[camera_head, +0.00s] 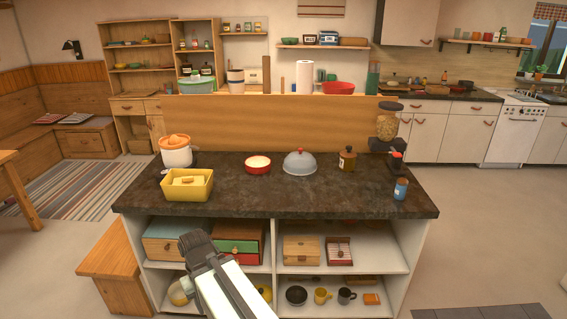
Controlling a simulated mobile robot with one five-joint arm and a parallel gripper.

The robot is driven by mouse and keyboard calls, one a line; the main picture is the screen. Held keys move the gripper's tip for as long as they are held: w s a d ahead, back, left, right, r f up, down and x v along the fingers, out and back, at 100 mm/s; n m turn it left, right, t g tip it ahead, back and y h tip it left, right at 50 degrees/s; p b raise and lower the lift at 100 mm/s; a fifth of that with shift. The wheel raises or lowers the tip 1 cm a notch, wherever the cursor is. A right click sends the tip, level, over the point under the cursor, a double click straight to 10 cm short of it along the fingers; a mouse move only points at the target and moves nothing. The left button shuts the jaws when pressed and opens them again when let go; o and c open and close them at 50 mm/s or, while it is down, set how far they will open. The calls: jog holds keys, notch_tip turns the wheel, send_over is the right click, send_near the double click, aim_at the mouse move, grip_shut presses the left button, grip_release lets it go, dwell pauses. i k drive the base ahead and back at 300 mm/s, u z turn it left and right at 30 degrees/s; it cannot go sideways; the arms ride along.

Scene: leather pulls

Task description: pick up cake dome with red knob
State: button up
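The cake dome (300,163) is a pale grey dome with a small red knob on top. It stands upright near the middle of the dark stone counter (330,194). My gripper (197,241) is at the lower left of the view, in front of the counter's front edge, below and to the left of the dome and apart from it. I see no object in it. Its fingertips are small and dark here, so I cannot tell whether they are open.
A red bowl (258,165) is left of the dome and a brown bottle (347,158) right. A yellow dish (187,185) and white-orange pot (176,152) stand left. A grinder (396,163) and blue can (401,189) stand right. The counter in front of the dome is clear.

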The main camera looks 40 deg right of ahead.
aim_at(299, 162)
jog(key=u, duration=2.55)
jog(key=k, duration=1.5)
jog(key=z, duration=1.55)
jog(key=i, duration=1.7)
jog(key=u, duration=0.05)
